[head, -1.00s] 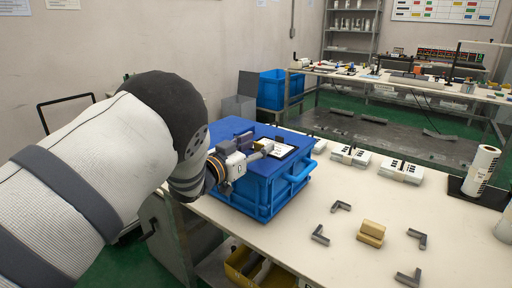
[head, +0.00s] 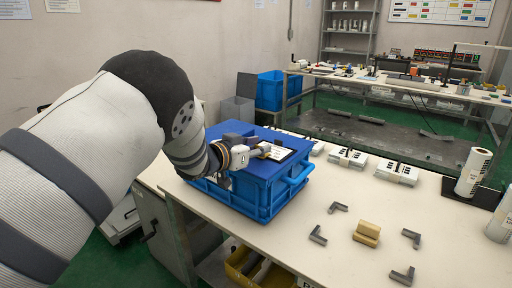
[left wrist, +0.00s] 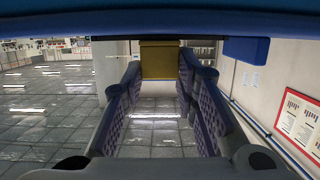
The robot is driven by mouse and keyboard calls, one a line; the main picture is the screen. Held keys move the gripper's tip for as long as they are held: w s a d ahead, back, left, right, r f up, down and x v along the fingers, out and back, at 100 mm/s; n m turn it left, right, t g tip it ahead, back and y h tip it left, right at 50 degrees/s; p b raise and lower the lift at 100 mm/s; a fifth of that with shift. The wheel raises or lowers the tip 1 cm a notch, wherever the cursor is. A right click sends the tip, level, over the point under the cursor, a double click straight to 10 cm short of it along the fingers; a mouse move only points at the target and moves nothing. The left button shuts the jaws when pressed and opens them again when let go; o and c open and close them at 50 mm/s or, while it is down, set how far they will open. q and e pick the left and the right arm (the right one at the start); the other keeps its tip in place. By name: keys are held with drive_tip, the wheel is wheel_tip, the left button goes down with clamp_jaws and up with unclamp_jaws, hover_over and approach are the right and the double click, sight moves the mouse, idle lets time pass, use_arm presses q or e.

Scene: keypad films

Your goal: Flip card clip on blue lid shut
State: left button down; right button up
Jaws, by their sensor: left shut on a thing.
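The blue lid (head: 230,130) lies on a blue crate (head: 262,196) at the near table's left end. A white card with a dark border (head: 277,153) lies on the lid near its right side. My left gripper (head: 262,150) is at the card's left edge, low over the lid. In the left wrist view its fingers are shut on a yellow-gold plate, which looks like the card clip (left wrist: 160,60). Blue lid surface (left wrist: 200,22) spans the top of that view. The clip's hinge is hidden, and its exact angle to the card cannot be told. My right gripper is not in view.
To the right on the table lie grey corner brackets (head: 317,236), stacked tan blocks (head: 367,233) and white printed packs (head: 397,172). A white roll (head: 473,171) stands farther right. A yellow bin (head: 243,264) sits below the table. The front table middle has free room.

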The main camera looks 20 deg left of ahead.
use_arm(q)
drive_tip(key=shift+f, duration=0.1)
drive_tip(key=c, duration=1.2)
unclamp_jaws()
drive_tip(key=shift+c, duration=0.2)
drive_tip(key=v, duration=1.2)
